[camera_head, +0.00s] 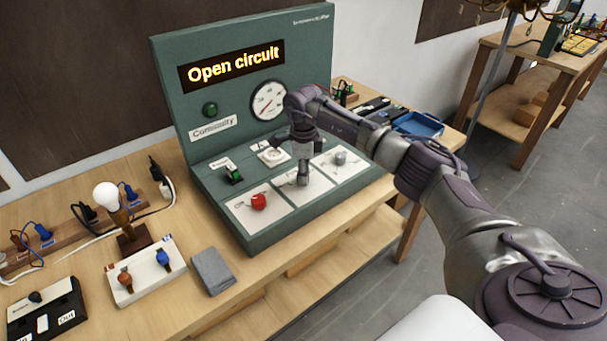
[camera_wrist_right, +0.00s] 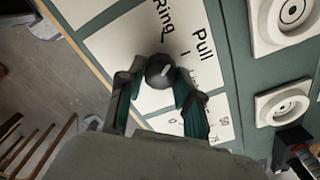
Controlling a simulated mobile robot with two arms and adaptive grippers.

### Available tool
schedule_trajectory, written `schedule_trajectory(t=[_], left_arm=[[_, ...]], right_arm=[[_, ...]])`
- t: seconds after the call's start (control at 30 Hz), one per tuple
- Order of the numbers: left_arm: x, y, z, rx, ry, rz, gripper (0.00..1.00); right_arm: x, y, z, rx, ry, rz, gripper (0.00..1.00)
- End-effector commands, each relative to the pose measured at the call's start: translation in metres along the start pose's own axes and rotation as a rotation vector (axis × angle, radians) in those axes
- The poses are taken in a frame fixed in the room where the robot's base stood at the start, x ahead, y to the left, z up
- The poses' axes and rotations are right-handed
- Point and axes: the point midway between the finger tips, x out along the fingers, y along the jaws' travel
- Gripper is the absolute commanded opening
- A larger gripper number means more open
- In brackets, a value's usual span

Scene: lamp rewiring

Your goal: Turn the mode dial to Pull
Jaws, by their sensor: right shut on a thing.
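The mode dial is a small dark round knob (camera_wrist_right: 160,71) on a white panel with the words "Pull" and "Ring" in the right wrist view. My right gripper (camera_wrist_right: 158,88) has its two fingers on either side of the knob and is shut on it. The knob's pointer mark is not clear enough to tell its setting. In the head view my right gripper (camera_head: 303,177) reaches down to the middle white panel of the green test console (camera_head: 290,222) and hides most of the knob. My left gripper is not in view.
A red knob (camera_head: 258,201) is on the panel to the left, a grey knob (camera_head: 340,158) on the panel to the right. The console display (camera_head: 232,66) reads "Open circuit". A grey cloth (camera_head: 212,271) and a lamp with a bulb (camera_head: 107,196) stand left on the bench.

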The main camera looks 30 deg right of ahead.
Motion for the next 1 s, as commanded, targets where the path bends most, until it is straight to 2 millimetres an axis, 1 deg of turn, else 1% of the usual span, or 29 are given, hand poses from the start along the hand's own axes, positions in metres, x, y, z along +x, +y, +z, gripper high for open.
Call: schedule_trajectory(t=[0.2, 0.5, 0.73, 1.0], left_arm=[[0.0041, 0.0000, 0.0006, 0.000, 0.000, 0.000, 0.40], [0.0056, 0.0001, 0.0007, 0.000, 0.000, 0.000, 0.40], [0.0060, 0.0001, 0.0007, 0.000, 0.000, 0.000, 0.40], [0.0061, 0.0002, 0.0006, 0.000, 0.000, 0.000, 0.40]], right_arm=[[-0.0004, -0.0002, 0.0001, 0.202, -0.001, -0.002, 0.00], [-0.0005, 0.0003, 0.0000, 0.433, -0.001, -0.002, 0.00], [-0.0008, 0.0005, 0.0004, 0.541, -0.002, -0.001, 0.00], [-0.0011, 0.0004, 0.0006, 0.591, -0.002, -0.001, 0.00]])
